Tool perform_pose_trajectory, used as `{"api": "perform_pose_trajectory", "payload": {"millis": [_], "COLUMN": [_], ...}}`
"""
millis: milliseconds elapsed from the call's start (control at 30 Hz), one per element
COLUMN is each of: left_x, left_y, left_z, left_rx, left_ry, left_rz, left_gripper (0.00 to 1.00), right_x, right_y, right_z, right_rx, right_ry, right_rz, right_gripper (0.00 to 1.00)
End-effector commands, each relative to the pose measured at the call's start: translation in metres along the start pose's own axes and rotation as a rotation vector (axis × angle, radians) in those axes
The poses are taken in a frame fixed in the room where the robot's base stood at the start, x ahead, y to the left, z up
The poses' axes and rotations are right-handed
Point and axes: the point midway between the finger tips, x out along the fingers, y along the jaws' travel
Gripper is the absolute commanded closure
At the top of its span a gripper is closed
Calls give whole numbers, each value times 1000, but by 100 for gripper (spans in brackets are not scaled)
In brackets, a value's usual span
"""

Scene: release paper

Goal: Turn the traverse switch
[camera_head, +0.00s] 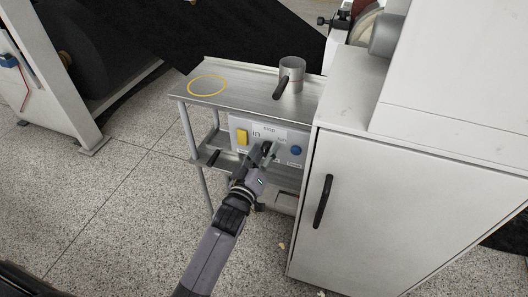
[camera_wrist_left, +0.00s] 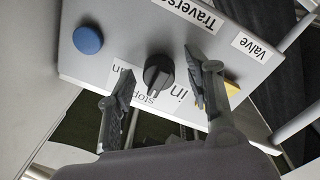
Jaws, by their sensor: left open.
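The traverse switch is a black rotary knob (camera_wrist_left: 158,73) on a light control panel (camera_head: 243,123), in the wrist view near the middle. A "Traverse" label (camera_wrist_left: 195,12) and "in" and "stop" markings are beside it. My left gripper (camera_head: 262,156) is in front of the panel in the head view and mostly hides the knob there. In the left wrist view my left gripper (camera_wrist_left: 157,66) is open, its fingers apart with the knob between them in the picture. Whether they touch it I cannot tell. My right gripper is not in view.
A blue button (camera_wrist_left: 88,40) and a yellow switch (camera_head: 242,137) flank the knob. The panel sits under a metal table top (camera_head: 240,88) with a grey cylinder (camera_head: 291,68). A white cabinet (camera_head: 372,215) stands close on the right. Speckled floor (camera_head: 110,215) is open on the left.

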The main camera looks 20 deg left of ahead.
Motion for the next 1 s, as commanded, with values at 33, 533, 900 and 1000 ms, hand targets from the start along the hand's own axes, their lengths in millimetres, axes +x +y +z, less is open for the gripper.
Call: {"api": "perform_pose_trajectory", "payload": {"millis": [33, 533, 900, 1000], "left_x": [0, -66, -117, -120], "left_y": [0, -1, 0, 0], "left_z": [0, 1, 0, 0], "left_rx": [0, 1, 0, 0], "left_ry": [0, -3, -1, 0], "left_rz": [0, -3, -1, 0], "left_gripper": [52, 52, 52, 52], "right_x": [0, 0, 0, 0], "right_y": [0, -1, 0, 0], "right_z": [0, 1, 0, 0], "right_rx": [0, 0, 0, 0], "right_ry": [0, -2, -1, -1], "right_rz": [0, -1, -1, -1], "right_gripper": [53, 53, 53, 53]}}
